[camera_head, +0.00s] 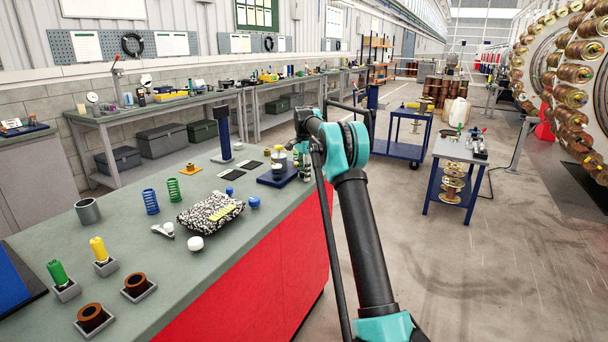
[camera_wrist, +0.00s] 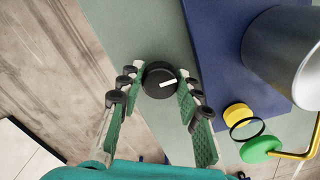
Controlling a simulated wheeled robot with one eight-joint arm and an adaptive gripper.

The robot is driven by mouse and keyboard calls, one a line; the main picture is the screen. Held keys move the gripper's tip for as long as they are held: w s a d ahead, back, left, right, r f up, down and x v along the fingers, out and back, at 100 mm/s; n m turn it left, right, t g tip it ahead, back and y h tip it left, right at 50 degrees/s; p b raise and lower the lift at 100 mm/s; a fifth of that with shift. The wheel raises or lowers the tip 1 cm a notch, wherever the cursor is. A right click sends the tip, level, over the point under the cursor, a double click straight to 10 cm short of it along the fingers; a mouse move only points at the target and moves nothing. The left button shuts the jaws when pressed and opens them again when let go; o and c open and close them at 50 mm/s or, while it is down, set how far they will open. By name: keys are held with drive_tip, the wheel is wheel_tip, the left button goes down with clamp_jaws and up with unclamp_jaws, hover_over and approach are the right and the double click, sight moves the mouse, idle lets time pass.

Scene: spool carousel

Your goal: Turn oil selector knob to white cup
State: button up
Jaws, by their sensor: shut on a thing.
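In the wrist view, a round black knob (camera_wrist: 156,71) with a white pointer mark sits at the edge of a blue base plate (camera_wrist: 215,40). The mark points right and slightly up in the picture. My gripper (camera_wrist: 157,86) has its green-padded fingers on either side of the knob, closed on it. A large whitish-grey cup (camera_wrist: 276,55) stands on the blue plate to the right. In the head view the blue base (camera_head: 272,181) is near the bench's far end; my arm partly covers that area, and the knob and fingers cannot be made out there.
A yellow disc (camera_wrist: 236,114) and a green disc (camera_wrist: 258,150) with a brass tube lie right of my fingers. A blue post (camera_head: 224,135) stands on the bench (camera_head: 240,250), with a speckled bag (camera_head: 210,212) nearer.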

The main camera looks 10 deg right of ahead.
drive_tip(key=n, duration=0.4)
drive_tip(key=shift+n, duration=2.3)
drive_tip(key=o, duration=0.9)
drive_tip(key=shift+c, duration=0.2)
drive_tip(key=shift+r, duration=0.1)
wheel_tip(320, 180, up, 12)
